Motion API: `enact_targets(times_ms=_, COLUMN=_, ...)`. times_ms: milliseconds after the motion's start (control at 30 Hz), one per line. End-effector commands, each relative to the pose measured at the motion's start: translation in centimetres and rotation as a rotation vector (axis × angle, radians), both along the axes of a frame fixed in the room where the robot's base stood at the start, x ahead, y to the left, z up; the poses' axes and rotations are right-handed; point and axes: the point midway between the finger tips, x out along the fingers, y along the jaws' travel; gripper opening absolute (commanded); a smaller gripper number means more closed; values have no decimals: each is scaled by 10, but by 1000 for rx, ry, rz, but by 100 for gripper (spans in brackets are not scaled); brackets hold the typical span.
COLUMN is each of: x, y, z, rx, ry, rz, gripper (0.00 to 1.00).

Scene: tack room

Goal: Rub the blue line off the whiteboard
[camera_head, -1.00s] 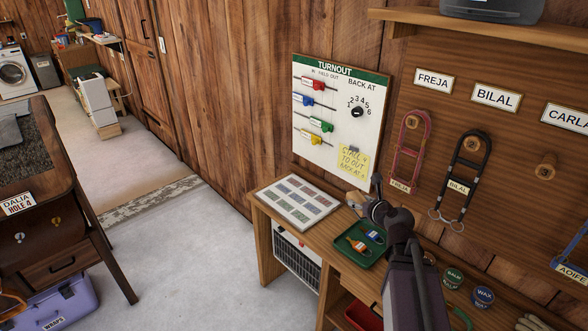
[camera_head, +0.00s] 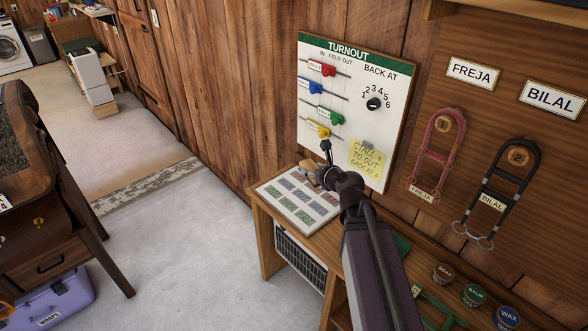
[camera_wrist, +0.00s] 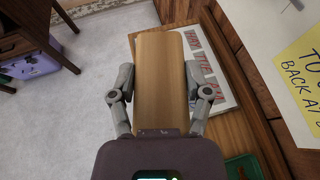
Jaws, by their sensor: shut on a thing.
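My gripper (camera_wrist: 160,88) is shut on a tan wooden block (camera_wrist: 164,55), with one finger on each side. The block's underside is hidden. In the head view my gripper (camera_head: 325,168) is over the right part of a flat white framed board (camera_head: 272,193) on the bench. This board carries several coloured patches. In the wrist view the board (camera_wrist: 222,92) shows partly beside and beyond the block. A white TURNOUT board (camera_head: 352,75) stands against the wall.
A yellow note (camera_head: 367,157) is on the lower right of the TURNOUT board, close to my gripper. A green tray (camera_head: 402,246), partly hidden by my arm, and several round tins, such as the green BALM tin (camera_head: 474,295), are on the bench. Open floor (camera_head: 185,250) lies left.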

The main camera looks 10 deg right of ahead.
Motion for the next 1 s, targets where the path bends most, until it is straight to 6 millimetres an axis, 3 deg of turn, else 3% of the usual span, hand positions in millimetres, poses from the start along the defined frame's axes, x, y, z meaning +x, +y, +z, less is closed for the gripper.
enact_targets(times_ms=667, x=2, y=-2, z=-3, rx=1, ry=0, rz=-1, gripper=16)
enact_targets(times_ms=1000, x=35, y=-2, z=-38, rx=0, ry=6, rz=37, gripper=16)
